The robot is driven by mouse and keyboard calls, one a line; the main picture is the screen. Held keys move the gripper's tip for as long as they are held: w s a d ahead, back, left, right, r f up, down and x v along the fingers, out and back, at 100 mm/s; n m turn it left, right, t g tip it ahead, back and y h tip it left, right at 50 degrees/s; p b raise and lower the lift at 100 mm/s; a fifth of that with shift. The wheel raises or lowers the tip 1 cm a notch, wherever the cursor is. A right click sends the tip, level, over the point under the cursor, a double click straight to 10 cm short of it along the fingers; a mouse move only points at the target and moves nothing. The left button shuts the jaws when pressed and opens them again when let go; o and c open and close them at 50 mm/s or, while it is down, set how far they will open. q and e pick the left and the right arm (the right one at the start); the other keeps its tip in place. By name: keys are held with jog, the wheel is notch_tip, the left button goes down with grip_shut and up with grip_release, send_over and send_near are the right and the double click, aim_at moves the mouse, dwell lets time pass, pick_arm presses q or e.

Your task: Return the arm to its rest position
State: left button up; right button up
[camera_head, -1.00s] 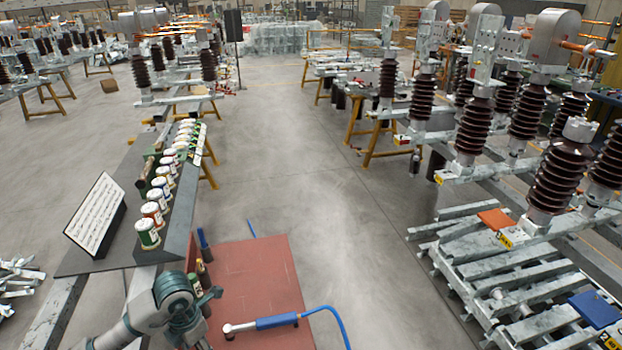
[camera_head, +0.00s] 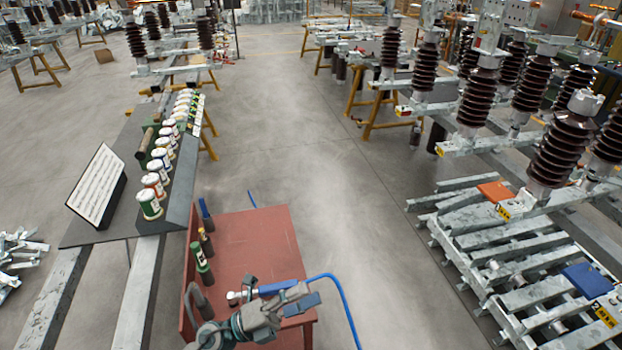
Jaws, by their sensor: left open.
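My left gripper (camera_head: 312,301) is in the head view at the bottom, over the front edge of the red table (camera_head: 256,245). Its jaws are open and nothing shows between them. A blue hand tool with a metal head (camera_head: 272,289) lies on the table just behind the gripper, which partly covers it in the picture. I cannot tell whether they touch. My right gripper is not in view.
A blue hose (camera_head: 344,298) runs from the tool to the floor. Upright cylinders (camera_head: 203,258) stand along the table's left edge. A dark shelf with several white-topped cans (camera_head: 149,205) is at left. Metal frames with brown insulators (camera_head: 562,150) stand right. The middle floor is clear.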

pick_arm(q)
jog(key=w+a+f+n+t+y, duration=0.45)
jog(key=a+n+t+y, duration=0.35)
jog(key=n, duration=0.4)
jog(key=w+a+f+n+t+y, duration=0.3)
jog(key=a+f+n+t+y, duration=0.3)
jog(key=n+y, duration=0.45)
jog(key=s+a+f+n+g+y, duration=0.2)
jog(key=a+f+n+g+y, duration=0.25)
jog(key=f+n, duration=0.4)
jog(key=s+a+f+n+g, duration=0.2)
jog(key=s+f+g, duration=1)
jog(key=s+f, duration=1)
notch_tip(320, 180, down, 21)
jog(key=s, duration=0.1)
jog(key=s+a+f+g, duration=0.2)
jog(key=s+f, duration=1.4)
jog(key=f, duration=0.1)
jog(key=shift+s+f+m+h, duration=0.25)
jog(key=shift+f+m+h, duration=0.05)
jog(key=shift+f+m, duration=0.1)
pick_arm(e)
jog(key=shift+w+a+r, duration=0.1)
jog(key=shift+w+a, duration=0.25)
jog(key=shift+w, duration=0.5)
